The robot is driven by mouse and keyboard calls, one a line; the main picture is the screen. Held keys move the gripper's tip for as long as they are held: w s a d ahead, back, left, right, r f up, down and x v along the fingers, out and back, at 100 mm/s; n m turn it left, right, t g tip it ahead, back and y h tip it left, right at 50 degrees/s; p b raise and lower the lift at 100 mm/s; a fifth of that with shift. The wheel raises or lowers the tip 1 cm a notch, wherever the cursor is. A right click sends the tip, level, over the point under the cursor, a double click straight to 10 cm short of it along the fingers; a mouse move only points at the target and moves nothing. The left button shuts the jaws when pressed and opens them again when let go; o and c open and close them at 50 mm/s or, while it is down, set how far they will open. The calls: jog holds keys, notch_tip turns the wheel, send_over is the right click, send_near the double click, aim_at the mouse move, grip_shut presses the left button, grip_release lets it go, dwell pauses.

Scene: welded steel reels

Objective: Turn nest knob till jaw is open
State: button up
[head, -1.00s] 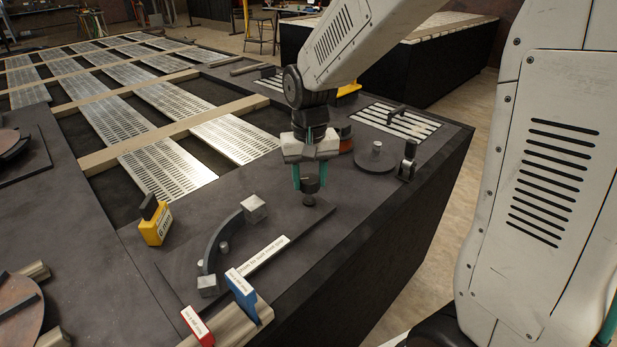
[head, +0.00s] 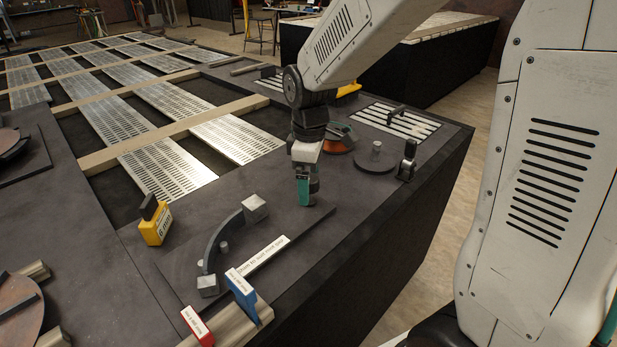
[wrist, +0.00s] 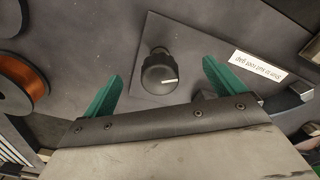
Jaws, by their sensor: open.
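The black nest knob (wrist: 158,73) has a white pointer line, which points right in the wrist view. My gripper (wrist: 162,71) is open, with one green finger on each side of the knob and visible gaps to both. In the head view my gripper (head: 304,192) is low over the knob's end of the nest plate and hides most of the knob. The nest plate (head: 185,262) carries a dark curved fence (head: 215,238), bright metal blocks (head: 255,209) and small pins. Which part is the jaw, and its opening, I cannot tell.
A yellow tagged block (head: 155,226) stands left of the nest. Blue (head: 242,294) and red (head: 197,326) tagged pieces are at the front. A copper-coloured spool (head: 340,143) and a round dark disc (head: 376,158) with a post are behind my gripper. Table edge drops off right.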

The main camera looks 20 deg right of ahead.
jog(key=shift+r, duration=3.5)
